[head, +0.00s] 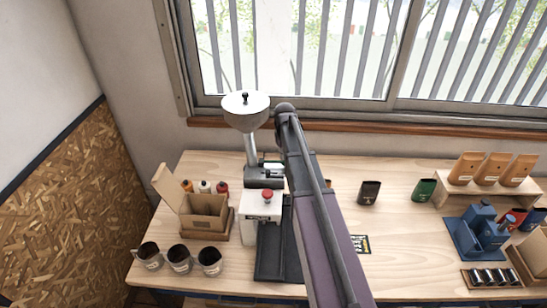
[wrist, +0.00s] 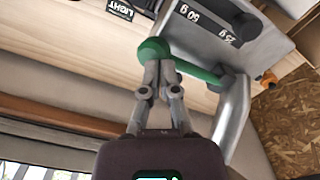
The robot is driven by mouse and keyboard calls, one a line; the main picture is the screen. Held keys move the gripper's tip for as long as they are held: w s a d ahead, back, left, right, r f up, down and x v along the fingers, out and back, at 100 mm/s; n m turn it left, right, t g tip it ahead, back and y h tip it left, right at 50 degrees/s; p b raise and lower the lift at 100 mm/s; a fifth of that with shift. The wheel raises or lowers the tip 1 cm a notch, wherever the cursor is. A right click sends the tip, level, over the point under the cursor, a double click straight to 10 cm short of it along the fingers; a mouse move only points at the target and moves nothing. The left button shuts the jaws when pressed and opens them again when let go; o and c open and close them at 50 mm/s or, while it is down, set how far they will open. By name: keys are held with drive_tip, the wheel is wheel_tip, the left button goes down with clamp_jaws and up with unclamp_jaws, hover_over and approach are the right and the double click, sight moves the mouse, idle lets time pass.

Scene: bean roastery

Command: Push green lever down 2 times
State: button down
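The green lever (wrist: 200,75) shows in the wrist view as a green bar with a round green knob (wrist: 153,49) at its end.
A white box with a red button (head: 267,195) stands in front of the machine, beside a black mat (head: 273,258). An open cardboard box (head: 202,212) and several metal cups (head: 179,259) are at the left. Bags and a blue tray (head: 468,242) are at the right.

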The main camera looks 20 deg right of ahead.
drive_tip(key=shift+r, duration=0.1)
drive_tip(key=shift+r+p, duration=2.9)
drive_tip(key=shift+p, duration=0.15)
